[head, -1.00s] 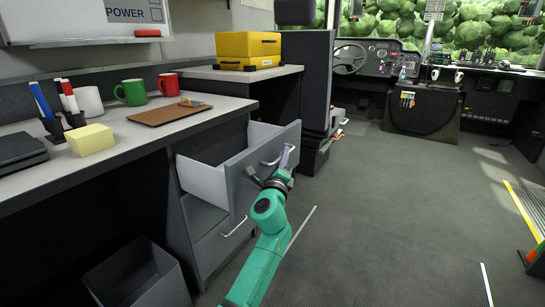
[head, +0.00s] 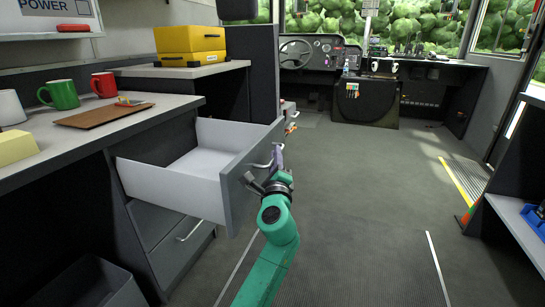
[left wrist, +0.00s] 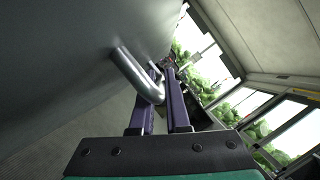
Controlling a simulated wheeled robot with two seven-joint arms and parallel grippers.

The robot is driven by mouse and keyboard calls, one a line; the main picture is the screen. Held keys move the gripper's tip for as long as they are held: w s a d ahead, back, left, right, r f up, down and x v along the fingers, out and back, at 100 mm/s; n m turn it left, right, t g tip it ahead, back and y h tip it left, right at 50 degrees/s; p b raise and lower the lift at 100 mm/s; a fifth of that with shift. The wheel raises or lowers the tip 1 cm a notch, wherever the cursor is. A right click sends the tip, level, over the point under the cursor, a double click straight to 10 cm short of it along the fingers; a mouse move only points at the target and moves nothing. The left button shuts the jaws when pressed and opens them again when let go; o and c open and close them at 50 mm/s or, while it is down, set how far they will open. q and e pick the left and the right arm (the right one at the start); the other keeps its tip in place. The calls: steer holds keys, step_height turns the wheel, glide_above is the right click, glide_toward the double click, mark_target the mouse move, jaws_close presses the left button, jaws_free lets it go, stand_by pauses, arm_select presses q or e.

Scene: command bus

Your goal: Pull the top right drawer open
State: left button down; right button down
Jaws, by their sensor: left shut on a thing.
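The top drawer (head: 236,182) of the grey desk unit is pulled well out, and its white inside is empty. Its curved metal handle (head: 261,166) is on the front panel and shows large in the left wrist view (left wrist: 137,76). My left gripper (head: 278,157), at the end of a green arm, is at the drawer front. Its purple fingers are shut on the handle, which passes between them in the left wrist view. My right gripper is not in view.
A lower drawer (head: 172,239) under the open one is shut. A dark bin (head: 85,285) stands on the floor at lower left. The desktop (head: 90,120) holds mugs and a brown clipboard (head: 104,115).

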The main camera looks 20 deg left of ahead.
arm_select(q)
steer(key=shift+f, duration=0.1)
steer(key=c, duration=0.9)
jaws_free()
steer(key=shift+s, duration=0.1)
steer(key=p+v, duration=0.1)
steer(key=v, duration=1.3)
steer(key=shift+s, duration=0.2)
steer(key=shift+f, duration=0.1)
